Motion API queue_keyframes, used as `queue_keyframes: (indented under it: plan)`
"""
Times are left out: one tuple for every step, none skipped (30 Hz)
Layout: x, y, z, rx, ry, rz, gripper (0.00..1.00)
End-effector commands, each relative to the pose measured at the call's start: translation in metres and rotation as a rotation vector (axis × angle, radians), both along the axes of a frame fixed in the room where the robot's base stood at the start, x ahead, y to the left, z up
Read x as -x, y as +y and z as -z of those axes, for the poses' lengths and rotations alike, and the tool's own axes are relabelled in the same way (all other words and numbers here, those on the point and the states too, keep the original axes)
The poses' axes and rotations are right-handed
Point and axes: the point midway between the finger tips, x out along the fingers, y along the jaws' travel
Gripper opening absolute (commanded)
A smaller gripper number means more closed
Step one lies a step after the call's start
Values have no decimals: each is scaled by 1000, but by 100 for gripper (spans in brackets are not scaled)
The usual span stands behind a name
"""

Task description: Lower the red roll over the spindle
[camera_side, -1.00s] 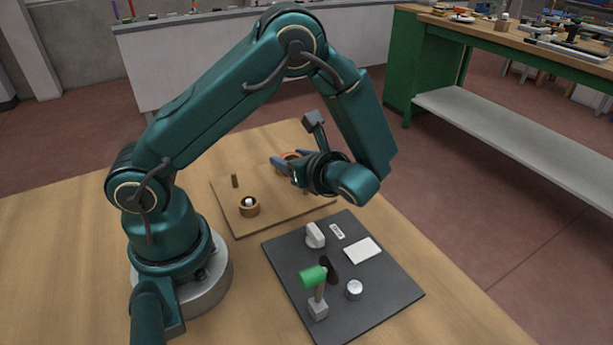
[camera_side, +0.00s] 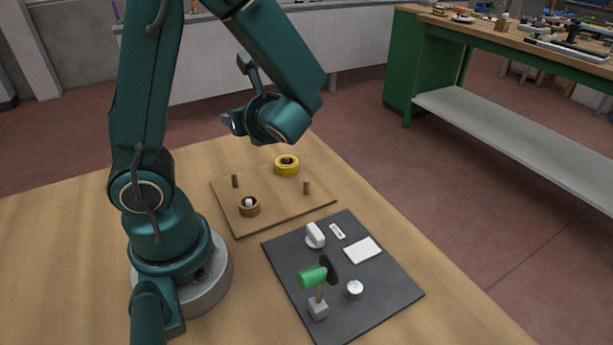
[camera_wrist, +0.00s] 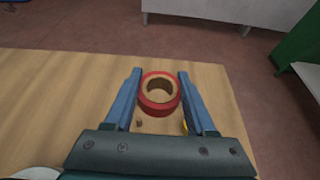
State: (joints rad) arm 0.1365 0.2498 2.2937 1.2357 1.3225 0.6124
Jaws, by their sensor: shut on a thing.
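The red roll (camera_wrist: 160,110) is a thick ring with a tan inside, between the blue fingers of my gripper (camera_wrist: 159,75) in the wrist view. My gripper is shut on it. In the side view my gripper (camera_side: 228,122) is high above the wooden board (camera_side: 262,190), and the red roll is hidden there. Two bare wooden pegs stand on the board, a left peg (camera_side: 235,181) and a right peg (camera_side: 306,187). I cannot tell which peg is the spindle. The roll is apart from both. One peg (camera_wrist: 139,123) shows below the roll in the wrist view.
A yellow roll (camera_side: 287,171) lies at the back of the board. A brown roll (camera_side: 249,210) with a white-topped centre is at its front.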

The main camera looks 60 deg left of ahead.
Motion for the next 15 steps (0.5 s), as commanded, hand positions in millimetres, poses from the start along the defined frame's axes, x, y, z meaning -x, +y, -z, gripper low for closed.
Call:
queue_keyframes:
  plan:
    - [0,0,-5,0,-6,-1,2]
    - [0,0,-7,0,-6,-2,2]
    - [-1,0,-10,0,-5,-1,2]
    - [-1,0,-13,0,-6,-1,2]
    - [-1,0,-15,0,-5,-1,2]
    - [-1,0,-19,0,-7,-2,2]
    - [0,0,-21,0,-5,-1,2]
    - [0,0,-24,0,-6,-1,2]
    - [1,-1,-24,1,0,-11,2]
    - [2,-2,-21,1,4,-30,2]
    - [4,-3,-20,0,5,-46,2]
    - [6,-4,-18,0,5,-67,2]
    - [7,-5,-17,0,5,-83,2]
    - [9,-7,-16,-1,5,-100,2]
    - [11,-9,-14,0,6,-126,2]
